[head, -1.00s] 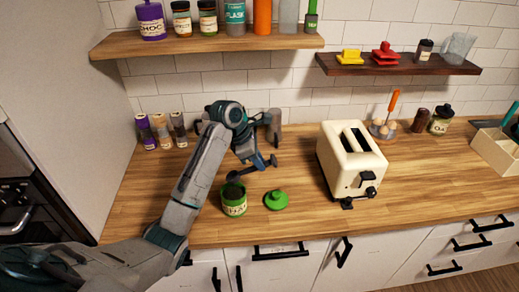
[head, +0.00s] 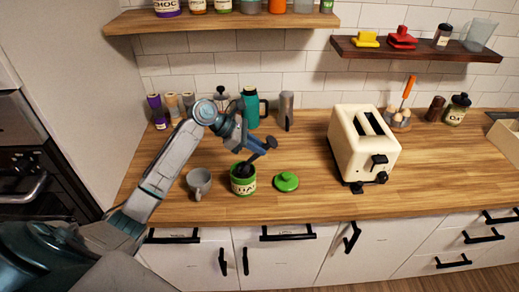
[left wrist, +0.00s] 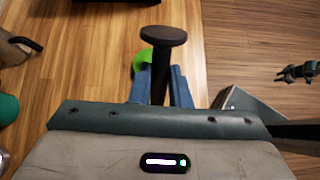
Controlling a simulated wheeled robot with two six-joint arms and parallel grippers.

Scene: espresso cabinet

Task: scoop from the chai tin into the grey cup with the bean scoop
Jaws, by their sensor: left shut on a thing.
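The chai tin (head: 243,185) is green with a pale label and stands open on the wooden counter. My left gripper (head: 254,147) is shut on the dark bean scoop (head: 271,142), just above and behind the tin. The scoop slants, its round handle end up to the right and its lower end at the tin's mouth; whether the bowl is inside I cannot tell. In the left wrist view the scoop's handle (left wrist: 163,36) stands between the blue fingers (left wrist: 162,85). The grey cup (head: 199,185) stands upright left of the tin. My right gripper is not in view.
A green lid (head: 286,182) lies right of the tin. A cream toaster (head: 365,150) stands further right. A teal flask (head: 250,107) and a grey cylinder (head: 286,110) stand behind, with small jars (head: 158,112) at the back left. Bare counter lies between lid and toaster.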

